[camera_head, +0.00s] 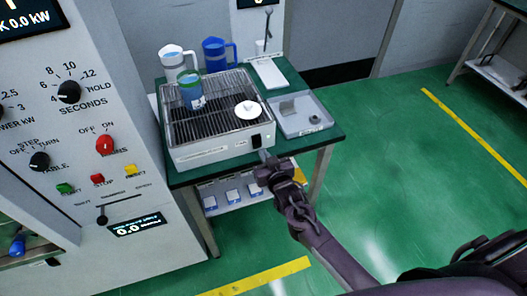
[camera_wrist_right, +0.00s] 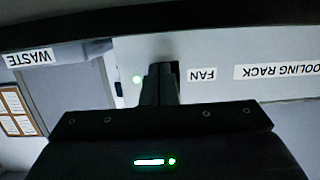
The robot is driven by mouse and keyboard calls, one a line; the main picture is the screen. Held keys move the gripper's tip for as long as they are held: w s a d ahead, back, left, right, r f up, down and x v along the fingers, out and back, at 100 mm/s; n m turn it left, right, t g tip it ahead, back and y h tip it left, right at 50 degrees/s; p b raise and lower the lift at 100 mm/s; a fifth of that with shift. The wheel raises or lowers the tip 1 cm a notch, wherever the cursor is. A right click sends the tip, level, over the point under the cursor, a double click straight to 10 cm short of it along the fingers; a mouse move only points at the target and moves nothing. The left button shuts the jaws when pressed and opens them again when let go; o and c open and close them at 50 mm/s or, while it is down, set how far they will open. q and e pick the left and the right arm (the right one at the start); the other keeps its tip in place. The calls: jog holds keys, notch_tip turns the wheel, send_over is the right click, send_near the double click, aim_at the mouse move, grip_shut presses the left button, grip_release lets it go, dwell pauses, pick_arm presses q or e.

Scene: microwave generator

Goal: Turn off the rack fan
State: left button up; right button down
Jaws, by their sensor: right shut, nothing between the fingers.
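The cooling rack (camera_head: 205,152) is a pale box with a dark grille on a green-topped table in the head view. Its black fan switch (camera_head: 256,141) is at the right end of the front face. My right gripper (camera_head: 265,156) is shut and empty, its tips right at the switch. In the right wrist view, upside down, the shut fingers (camera_wrist_right: 160,84) cover most of the dark switch, beside the FAN label (camera_wrist_right: 202,75). I cannot tell whether they touch it or which way it is set. A small green light (camera_wrist_right: 136,79) glows beside the fingers. My left gripper is not in view.
On the grille stand a blue-green cup (camera_head: 190,92) and a white disc (camera_head: 249,110). A grey tray (camera_head: 302,118) sits to the right, and two jugs stand behind. A control panel (camera_head: 85,110) with knobs rises at left. Green floor at right is open.

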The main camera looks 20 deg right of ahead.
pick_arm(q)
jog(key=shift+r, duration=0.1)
pick_arm(e)
jog(key=shift+w+f, duration=0.1)
jog(key=shift+w, duration=0.4)
